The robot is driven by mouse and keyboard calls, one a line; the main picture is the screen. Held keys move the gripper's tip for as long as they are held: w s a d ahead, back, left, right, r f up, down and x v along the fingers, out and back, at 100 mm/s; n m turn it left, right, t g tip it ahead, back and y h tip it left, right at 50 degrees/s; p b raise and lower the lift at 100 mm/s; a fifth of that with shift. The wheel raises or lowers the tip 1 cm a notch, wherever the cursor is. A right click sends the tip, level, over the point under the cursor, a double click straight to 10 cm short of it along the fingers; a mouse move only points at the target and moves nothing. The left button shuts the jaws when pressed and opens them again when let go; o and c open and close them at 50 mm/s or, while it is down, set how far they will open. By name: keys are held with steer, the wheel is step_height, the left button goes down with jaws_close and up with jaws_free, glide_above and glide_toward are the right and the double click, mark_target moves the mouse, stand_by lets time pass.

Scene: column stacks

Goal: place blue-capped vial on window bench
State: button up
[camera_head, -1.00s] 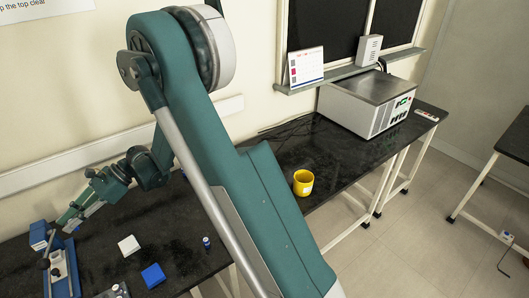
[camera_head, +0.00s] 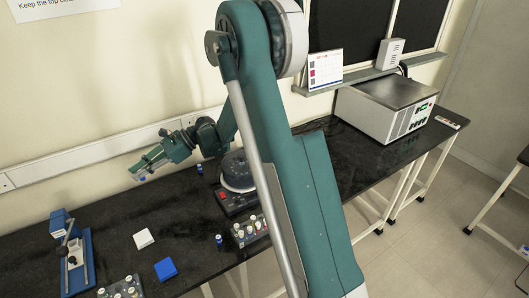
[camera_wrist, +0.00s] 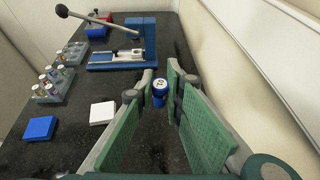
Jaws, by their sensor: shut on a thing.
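My gripper (camera_head: 137,173) is at the left in the head view, above the black bench (camera_head: 115,208) near the wall. A bit of blue (camera_head: 142,178) shows at the fingertips in the head view. The vial looks held above the bench top; the exact height is hard to tell. Two other small blue-topped vials stand on the bench, one near the back (camera_head: 199,168) and one near the front (camera_head: 219,239).
A blue press with a lever (camera_head: 75,258) stands at the left. A white block (camera_head: 143,238), a blue block (camera_head: 165,268) and vial racks (camera_head: 250,231) lie toward the front. A round dark device (camera_head: 238,172) and a white box unit (camera_head: 385,108) stand to the right.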

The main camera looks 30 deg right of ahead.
steer(key=d+m+t, duration=0.1)
steer(key=d, duration=1.2)
steer(key=w+d+m+t+h, duration=0.1)
steer(key=d+m+t, duration=0.1)
steer(key=d, duration=1.2)
steer(key=w+d+m+t, duration=0.1)
steer(key=d+m+t, duration=0.1)
steer(key=d, duration=1.1)
steer(key=shift+d+h+p, duration=0.15)
steer(key=shift+h+p, duration=0.15)
steer(key=s+d+m+t+h, duration=0.15)
steer(key=s+d, duration=0.35)
steer(key=d, duration=0.7)
steer(key=s+d+m+t+h, duration=0.15)
steer(key=s+d, duration=0.45)
steer(key=d, duration=0.6)
steer(key=s+d+m+t+h, duration=0.15)
steer(key=s+d, duration=0.35)
steer(key=d, duration=0.8)
steer(key=shift+y, duration=0.35)
steer(key=shift+a+f, duration=0.1)
steer(key=shift+f, duration=2.45)
steer(key=shift+f+b, duration=0.3)
steer(key=shift+f, duration=2.8)
